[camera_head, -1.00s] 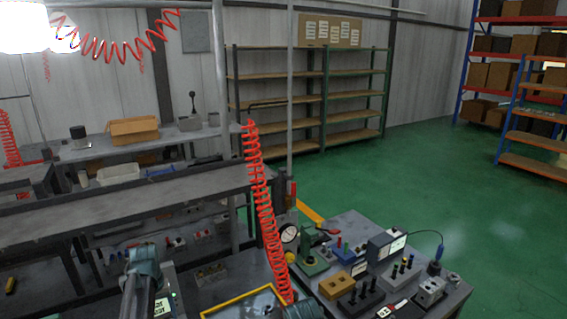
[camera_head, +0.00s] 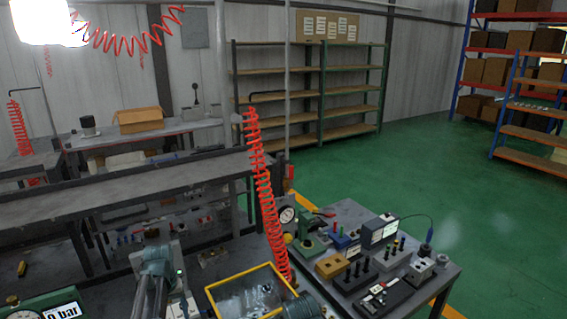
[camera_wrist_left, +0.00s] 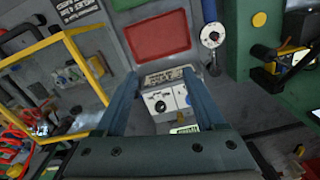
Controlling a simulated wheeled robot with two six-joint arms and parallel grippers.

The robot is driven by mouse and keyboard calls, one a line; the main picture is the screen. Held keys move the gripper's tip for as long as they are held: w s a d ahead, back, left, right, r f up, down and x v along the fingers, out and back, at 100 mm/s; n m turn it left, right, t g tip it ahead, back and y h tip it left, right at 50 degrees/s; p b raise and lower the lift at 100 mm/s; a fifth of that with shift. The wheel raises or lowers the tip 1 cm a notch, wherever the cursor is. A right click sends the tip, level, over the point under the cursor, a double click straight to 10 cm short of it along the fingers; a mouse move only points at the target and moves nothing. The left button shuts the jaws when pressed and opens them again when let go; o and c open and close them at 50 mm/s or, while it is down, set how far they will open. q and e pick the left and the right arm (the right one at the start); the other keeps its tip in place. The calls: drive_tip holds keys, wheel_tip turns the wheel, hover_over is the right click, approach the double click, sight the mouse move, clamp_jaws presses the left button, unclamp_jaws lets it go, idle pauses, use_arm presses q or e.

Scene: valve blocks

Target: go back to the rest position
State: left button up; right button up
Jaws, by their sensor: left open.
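My left gripper (camera_wrist_left: 160,88) shows in the left wrist view with its two fingers apart and nothing held between them. Beyond the fingertips, on the grey bench surface, is a pale box with a dark knob (camera_wrist_left: 162,104); the gap to it is hard to judge. A red rectangular pad (camera_wrist_left: 160,37) lies past the fingertips. In the head view, part of my left arm stands at the lower left, but its fingertips cannot be made out. Only a piece of my right arm shows at the bottom edge; its gripper is out of view.
A yellow-rimmed bin (camera_head: 238,276) with clear bags stands at bottom centre. A red coiled hose (camera_head: 265,190) hangs beside it. The right bench (camera_head: 352,212) holds several devices. A green gauge unit (camera_head: 48,304) is at the lower left. Green floor (camera_head: 440,170) is clear.

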use_arm(q)
drive_tip(key=s+d+f+m+b, duration=0.2)
drive_tip(key=s+d, duration=0.3)
drive_tip(key=d, duration=0.3)
drive_tip(key=s+d+f+m+b, duration=0.2)
drive_tip(key=s+d, duration=0.4)
drive_tip(key=d, duration=0.3)
drive_tip(key=s+d+f+m+y+b, duration=0.1)
drive_tip(key=s+d+f+m+b, duration=0.1)
drive_tip(key=s+d, duration=0.3)
drive_tip(key=d+m, duration=0.1)
drive_tip(key=d, duration=0.3)
drive_tip(key=shift+s+d+f+m+b, duration=0.15)
drive_tip(key=shift+s+f+m+b, duration=0.15)
drive_tip(key=shift+f+m+b, duration=0.1)
